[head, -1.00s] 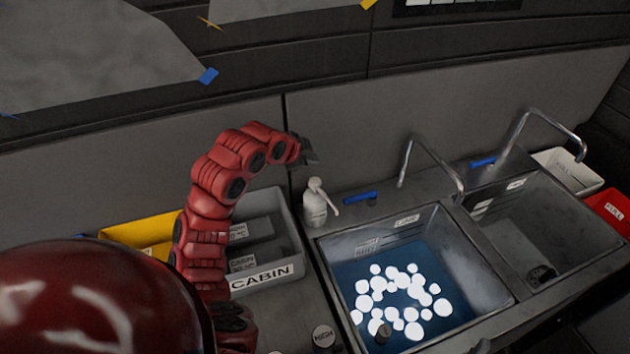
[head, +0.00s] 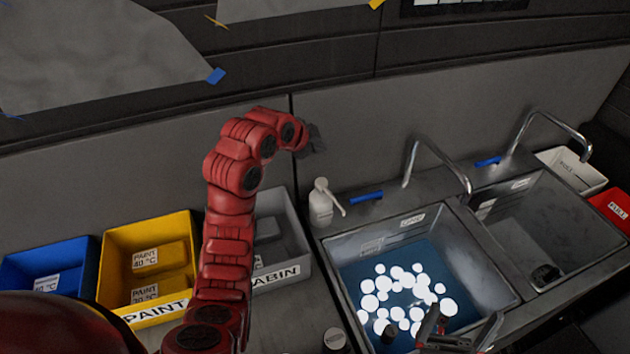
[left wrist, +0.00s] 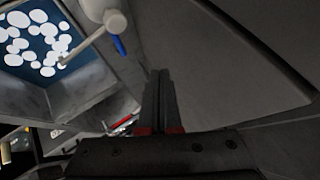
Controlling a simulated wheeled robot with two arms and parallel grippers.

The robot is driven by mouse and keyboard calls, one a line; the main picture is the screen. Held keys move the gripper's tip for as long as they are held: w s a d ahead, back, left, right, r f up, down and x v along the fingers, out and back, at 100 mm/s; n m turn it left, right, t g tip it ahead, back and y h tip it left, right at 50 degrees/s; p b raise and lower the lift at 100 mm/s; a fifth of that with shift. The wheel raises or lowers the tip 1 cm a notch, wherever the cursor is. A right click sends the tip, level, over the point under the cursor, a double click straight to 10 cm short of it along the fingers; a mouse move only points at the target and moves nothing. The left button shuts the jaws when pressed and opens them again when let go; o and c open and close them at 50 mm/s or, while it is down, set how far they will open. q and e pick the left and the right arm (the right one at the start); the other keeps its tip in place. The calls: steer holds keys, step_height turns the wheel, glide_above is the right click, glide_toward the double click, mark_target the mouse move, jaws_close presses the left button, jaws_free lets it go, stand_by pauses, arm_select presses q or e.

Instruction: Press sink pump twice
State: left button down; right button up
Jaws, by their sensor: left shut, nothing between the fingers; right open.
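The white pump bottle (head: 321,204) stands on the counter at the left corner of the left sink (head: 470,262). Its nozzle points right towards the basin. My left gripper (head: 316,140) is shut and empty, above the bottle and apart from it in the head view. In the left wrist view the shut fingers (left wrist: 160,100) point at the grey wall, with the bottle's pump head (left wrist: 112,22) and nozzle to their upper left. My right gripper (head: 462,335) is open and empty at the front of the left sink, at the bottom of the head view.
The left sink holds blue water with white foam. Grey (head: 297,250), yellow (head: 148,228) and blue (head: 92,262) bins stand left of the bottle. Two curved taps (head: 412,160) rise behind the sinks. A blue-handled item (head: 366,197) lies right of the bottle.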

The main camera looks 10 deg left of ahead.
arm_select(q)
steer(key=shift+f, duration=0.15)
steer(key=b, duration=0.1)
glide_above(318, 184)
step_height(318, 184, down, 7)
steer(key=shift+w+f+b, duration=0.1)
steer(key=shift+f+b, duration=0.5)
steer(key=shift+f, duration=0.2)
stand_by(1.6)
steer(key=shift+f+b, duration=0.4)
steer(key=shift+b, duration=0.3)
steer(key=shift+f, duration=0.15)
